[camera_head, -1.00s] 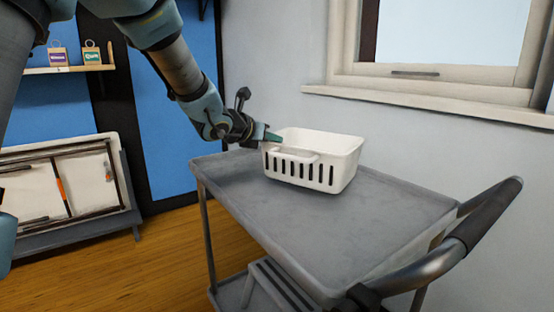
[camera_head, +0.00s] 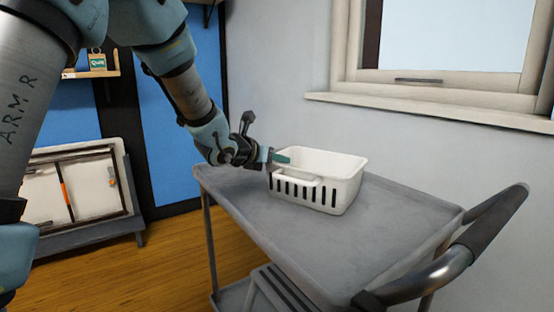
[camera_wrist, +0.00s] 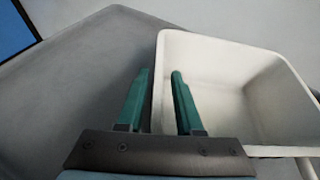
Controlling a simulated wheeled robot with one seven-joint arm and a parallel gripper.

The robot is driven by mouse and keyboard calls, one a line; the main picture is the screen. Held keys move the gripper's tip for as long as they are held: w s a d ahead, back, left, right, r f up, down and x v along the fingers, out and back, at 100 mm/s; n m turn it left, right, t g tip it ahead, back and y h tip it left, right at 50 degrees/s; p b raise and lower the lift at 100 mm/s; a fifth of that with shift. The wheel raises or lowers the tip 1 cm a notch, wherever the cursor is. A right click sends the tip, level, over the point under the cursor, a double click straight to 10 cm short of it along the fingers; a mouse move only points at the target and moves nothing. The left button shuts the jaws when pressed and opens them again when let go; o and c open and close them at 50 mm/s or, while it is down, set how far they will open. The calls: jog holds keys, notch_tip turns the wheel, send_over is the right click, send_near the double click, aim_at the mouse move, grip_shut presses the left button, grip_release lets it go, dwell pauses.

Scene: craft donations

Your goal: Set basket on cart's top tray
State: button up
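The white slotted basket (camera_head: 340,193) sits upright on the grey top tray (camera_head: 290,245) of the cart, toward its wall side. It appears empty. My gripper (camera_head: 273,157) is at the basket's left end. In the wrist view my gripper (camera_wrist: 160,75) has its two green fingers apart, with the basket's wall (camera_wrist: 162,70) between them. One finger is inside the basket and the other outside. Space shows beside the wall, so the fingers do not look clamped on it. The basket's underside is hidden.
The cart's handle (camera_head: 470,245) rises at the right. A window sill (camera_head: 430,108) juts from the wall above the cart. A board in a frame (camera_head: 80,190) stands at the left, below a shelf (camera_head: 90,74). The tray's front part is clear.

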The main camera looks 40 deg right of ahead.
jog(key=v, duration=1.2)
jog(key=w+a+f+n+t+y, duration=0.1)
jog(key=w+a+f+n+y, duration=0.2)
jog(key=a+n, duration=0.5)
jog(key=w+a+f+n+t+y, duration=0.1)
jog(key=w+a+f+n+y, duration=0.25)
jog(key=a+n, duration=0.45)
jog(key=w+a+f+n+t+y, duration=0.2)
jog(key=w+a+n, duration=0.1)
jog(key=a+n, duration=0.5)
jog(key=s+a+f+n+g+y, duration=0.2)
jog(key=s+a+n, duration=0.4)
jog(key=n, duration=0.6)
jog(key=s+a+f+n+g+y, duration=0.2)
jog(key=s+a+f+n+g, duration=0.2)
jog(key=a+n, duration=0.7)
jog(key=shift+s+a+f+n, duration=0.2)
jog(key=shift+s+f+n, duration=0.6)
jog(key=shift+s, duration=0.15)
jog(key=shift+r, duration=0.1)
notch_tip(320, 180, up, 19)
jog(key=p, duration=1.8)
jog(key=shift+p, duration=0.3)
